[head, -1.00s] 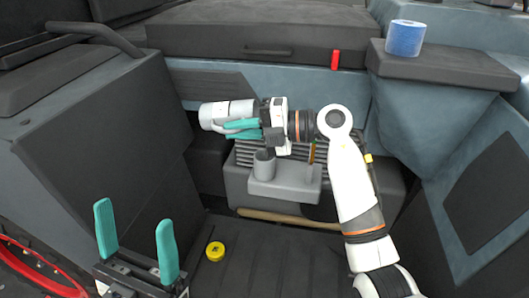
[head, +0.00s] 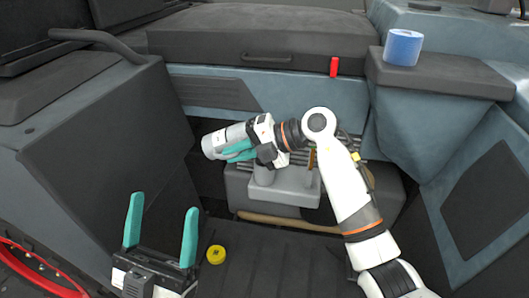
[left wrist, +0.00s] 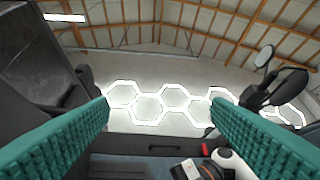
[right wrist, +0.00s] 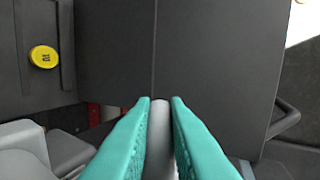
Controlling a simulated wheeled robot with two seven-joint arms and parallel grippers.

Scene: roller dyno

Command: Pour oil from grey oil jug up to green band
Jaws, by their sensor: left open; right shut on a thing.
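The grey oil jug (head: 214,143) lies on its side in the air, its left end tilted slightly down. My right gripper (head: 236,151) is shut on it; in the right wrist view the teal fingers (right wrist: 160,103) close on a grey bar of it. The grey filler neck (head: 263,174) stands on the grey housing below, partly hidden by my right gripper. An amber strip (head: 311,160) stands beside it, partly behind my arm. My left gripper (head: 161,226) is open and empty at lower left, away from the jug.
A yellow cap (head: 216,254) lies on the dark floor; it also shows in the right wrist view (right wrist: 44,57). A wooden handle (head: 285,222) lies before the housing. A blue tape roll (head: 403,47) sits on the right ledge. Dark side panels flank the space.

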